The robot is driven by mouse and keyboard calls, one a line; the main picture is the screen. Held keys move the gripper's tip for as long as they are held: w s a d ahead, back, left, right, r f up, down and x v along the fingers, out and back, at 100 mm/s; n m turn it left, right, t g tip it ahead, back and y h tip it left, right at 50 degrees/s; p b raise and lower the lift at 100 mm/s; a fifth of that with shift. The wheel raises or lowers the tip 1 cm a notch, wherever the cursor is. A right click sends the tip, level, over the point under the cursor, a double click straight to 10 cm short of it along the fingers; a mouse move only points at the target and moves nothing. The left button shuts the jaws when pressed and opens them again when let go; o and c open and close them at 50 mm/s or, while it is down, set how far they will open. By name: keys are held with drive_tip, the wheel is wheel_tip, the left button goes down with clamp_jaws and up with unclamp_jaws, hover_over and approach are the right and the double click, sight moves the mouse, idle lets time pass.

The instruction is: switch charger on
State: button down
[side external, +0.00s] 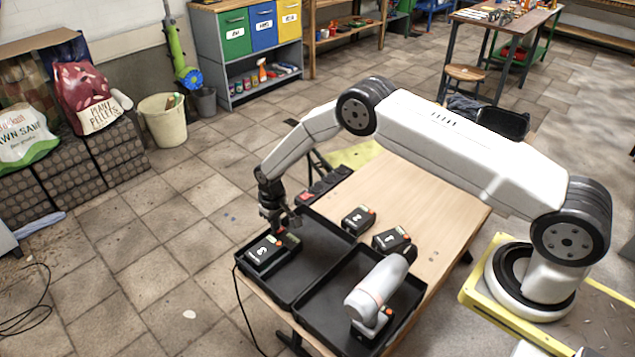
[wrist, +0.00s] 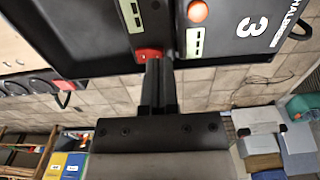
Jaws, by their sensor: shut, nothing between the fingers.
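My gripper (side external: 274,220) points down over the far-left part of the black case, its fingers shut and empty. In the side view a black unit marked with a digit (side external: 264,253) sits in the case below it. The wrist view shows a black block marked 3 (wrist: 235,30) with an orange button (wrist: 197,11). A small red switch-like part (wrist: 148,54) lies right at my shut fingertips (wrist: 157,66); the fingers partly cover it. I cannot tell whether they touch it, or which way it is set.
The open black case (side external: 315,236) lies on a wooden bench (side external: 450,210). A grey-white power drill (side external: 375,290) stands in its right half. Two numbered battery packs, one (side external: 358,219) and another (side external: 391,239), stand behind. A socket strip (side external: 325,185) lies at the bench's far edge.

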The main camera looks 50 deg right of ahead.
drive_tip(key=shift+f, duration=0.45)
idle(0.4)
drive_tip(key=shift+r, duration=3.55)
drive_tip(key=s+d+r+t, duration=0.1)
drive_tip(key=s+d+r, duration=0.2)
drive_tip(key=s+r, duration=1.2)
drive_tip(key=s, duration=0.5)
drive_tip(key=s+d+r+t, duration=0.1)
drive_tip(key=s+r, duration=0.2)
drive_tip(key=s, duration=0.4)
drive_tip(key=shift+d+r+t, duration=0.15)
drive_tip(key=shift+t, duration=0.15)
